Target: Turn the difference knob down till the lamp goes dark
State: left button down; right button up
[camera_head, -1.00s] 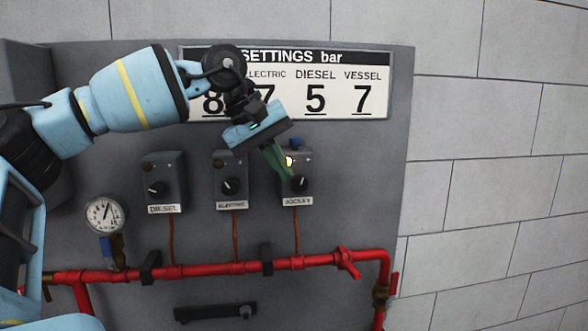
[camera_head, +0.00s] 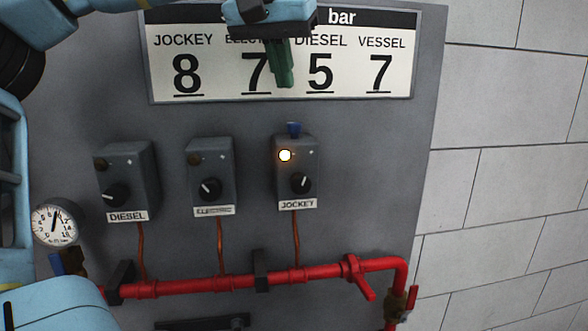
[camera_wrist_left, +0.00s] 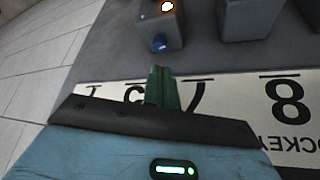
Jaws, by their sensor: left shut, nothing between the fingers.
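The jockey box (camera_head: 310,157) is a grey switch box with a glowing lamp (camera_head: 285,155) on its front. A black front knob (camera_head: 300,182) with a white mark sits below the lamp. A small blue knob (camera_head: 293,129) stands on top of the box. The wrist view shows the same blue knob (camera_wrist_left: 158,43) and the lit lamp (camera_wrist_left: 167,6) upside down. My left gripper (camera_head: 284,80) has green fingers, shut and empty. It is in front of the settings board, above the jockey box and apart from it. My right gripper is not in view.
The settings board (camera_head: 215,88) reads jockey 8, electric 7, diesel 5, vessel 7. The electric box (camera_head: 222,160) and diesel box (camera_head: 140,165) stand left, their lamps dark. A red pipe (camera_head: 205,281) runs below. A gauge (camera_head: 55,221) is at lower left.

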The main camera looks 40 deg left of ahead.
pick_arm(q)
jog(key=f, duration=0.1)
send_over(293, 141)
jog(key=s, duration=0.2)
notch_tip(293, 141, down, 5)
jog(key=shift+s+b, duration=0.15)
jog(key=shift+b, duration=0.2)
jog(key=shift+f, duration=0.5)
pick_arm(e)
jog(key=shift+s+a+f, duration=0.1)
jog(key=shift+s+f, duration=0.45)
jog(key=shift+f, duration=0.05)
pick_arm(q)
jog(key=shift+w, duration=0.25)
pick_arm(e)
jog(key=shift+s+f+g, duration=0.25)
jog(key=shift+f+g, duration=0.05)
